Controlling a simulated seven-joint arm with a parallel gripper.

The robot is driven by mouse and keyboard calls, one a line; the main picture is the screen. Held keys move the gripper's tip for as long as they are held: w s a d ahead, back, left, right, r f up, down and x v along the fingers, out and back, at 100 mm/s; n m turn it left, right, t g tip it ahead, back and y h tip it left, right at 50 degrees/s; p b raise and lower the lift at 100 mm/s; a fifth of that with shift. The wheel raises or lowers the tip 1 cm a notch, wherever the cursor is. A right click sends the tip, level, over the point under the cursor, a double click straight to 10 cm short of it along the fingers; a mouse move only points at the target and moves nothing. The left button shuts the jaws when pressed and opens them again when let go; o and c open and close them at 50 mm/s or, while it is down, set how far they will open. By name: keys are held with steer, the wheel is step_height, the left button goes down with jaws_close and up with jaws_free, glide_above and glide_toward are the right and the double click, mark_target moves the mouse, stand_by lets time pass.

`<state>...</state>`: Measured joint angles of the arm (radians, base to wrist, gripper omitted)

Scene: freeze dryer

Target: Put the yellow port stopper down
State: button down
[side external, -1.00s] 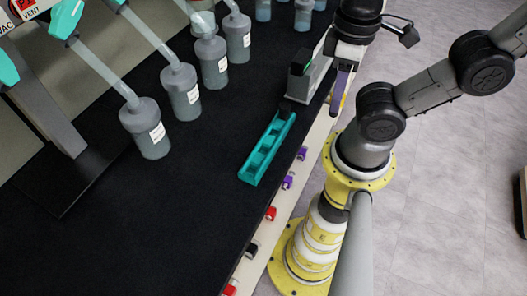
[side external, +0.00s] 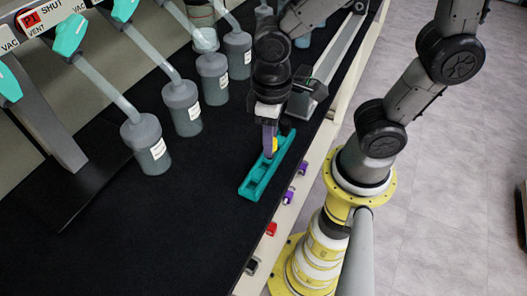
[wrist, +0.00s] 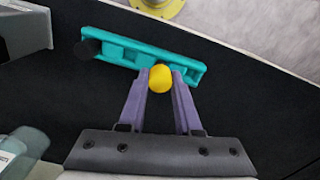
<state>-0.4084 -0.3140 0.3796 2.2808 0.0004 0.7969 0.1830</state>
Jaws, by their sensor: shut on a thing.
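The yellow port stopper (wrist: 160,78) is between the tips of my purple gripper fingers (wrist: 160,86) in the wrist view. My gripper is shut on it. In the side external view my gripper (side external: 269,152) points down at the teal rack (side external: 255,188), with a bit of yellow (side external: 275,144) showing beside the fingers. In the wrist view the stopper overlaps the near edge of the teal rack (wrist: 122,52). I cannot tell whether it touches the rack. A black stopper (wrist: 91,47) sits at the rack's left end. The stopper's lower part is hidden.
Several grey flasks (side external: 147,146) hang from the dryer ports on the left. A grey device (side external: 308,98) stands just behind the rack. Purple (side external: 289,196), red (side external: 271,229) and black knobs line the bench's front edge.

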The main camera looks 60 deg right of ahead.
steer(key=shift+w+a+f, duration=0.15)
steer(key=shift+w+f, duration=0.3)
steer(key=shift+f, duration=0.05)
steer(key=shift+w+a+f, duration=0.1)
steer(key=shift+w+f, duration=0.1)
steer(key=shift+f, duration=1.6)
steer(key=shift+f, duration=0.15)
steer(key=c, duration=0.6)
jaws_free()
step_height(320, 180, up, 12)
steer(key=shift+r, duration=0.2)
steer(key=s+d+r+m+t, duration=0.2)
steer(key=s+d+r+t, duration=0.2)
steer(key=d, duration=0.5)
steer(key=shift+m+t, duration=0.3)
steer(key=shift+t, duration=0.5)
